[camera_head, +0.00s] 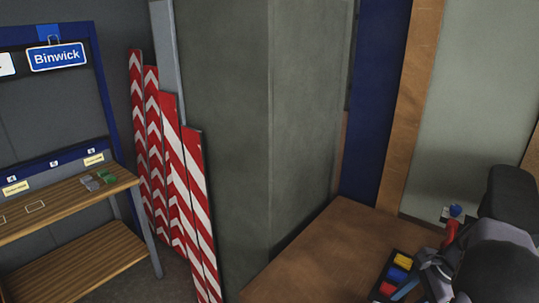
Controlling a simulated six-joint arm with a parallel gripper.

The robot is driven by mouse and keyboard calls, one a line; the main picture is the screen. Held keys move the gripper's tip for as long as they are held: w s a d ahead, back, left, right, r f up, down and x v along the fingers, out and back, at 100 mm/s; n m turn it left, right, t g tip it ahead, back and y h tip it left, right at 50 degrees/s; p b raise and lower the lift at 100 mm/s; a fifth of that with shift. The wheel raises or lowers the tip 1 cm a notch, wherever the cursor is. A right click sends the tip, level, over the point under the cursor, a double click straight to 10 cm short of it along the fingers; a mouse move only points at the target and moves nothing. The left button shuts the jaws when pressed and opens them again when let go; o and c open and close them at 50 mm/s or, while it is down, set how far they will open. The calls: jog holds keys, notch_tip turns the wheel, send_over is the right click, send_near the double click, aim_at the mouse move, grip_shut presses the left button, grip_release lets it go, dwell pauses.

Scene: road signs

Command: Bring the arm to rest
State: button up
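My arm (503,240) shows as dark, rounded links folded at the lower right edge, over the brown wooden table (325,252). A light grey part beside the links may belong to my gripper, but I cannot make out its fingers or whether anything is between them. Much of the arm is cut off by the frame edge.
A dark tray (372,295) with yellow, blue and red blocks sits by the arm. A tall grey cabinet (225,130) stands behind the table. Left are red-and-white striped boards (172,160), a wooden shelf rack (70,203) and a hanging "Binwick" sign (57,57). The table's left part is clear.

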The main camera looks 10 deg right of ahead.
jog(key=s+a+f+n+g, duration=0.1)
jog(key=s+f+n, duration=0.1)
jog(key=s+n, duration=0.1)
jog(key=s+a+f+n+h, duration=0.1)
jog(key=s+a+f+n, duration=0.1)
jog(key=s+f+n, duration=0.1)
jog(key=s+a+f+n+g+h, duration=0.1)
jog(key=s+a+f+n, duration=0.1)
jog(key=s+n, duration=0.2)
jog(key=shift+s+f+g, duration=0.2)
jog(key=shift+g, duration=0.1)
jog(key=a+r+n, duration=0.2)
jog(key=a+n, duration=0.3)
jog(key=a, duration=0.4)
jog(key=a+r+n+h, duration=0.1)
jog(key=a+n, duration=0.3)
jog(key=a, duration=0.5)
jog(key=shift+s+r+n+h, duration=0.3)
jog(key=shift+s+r+n, duration=0.1)
jog(key=shift+s+r, duration=0.05)
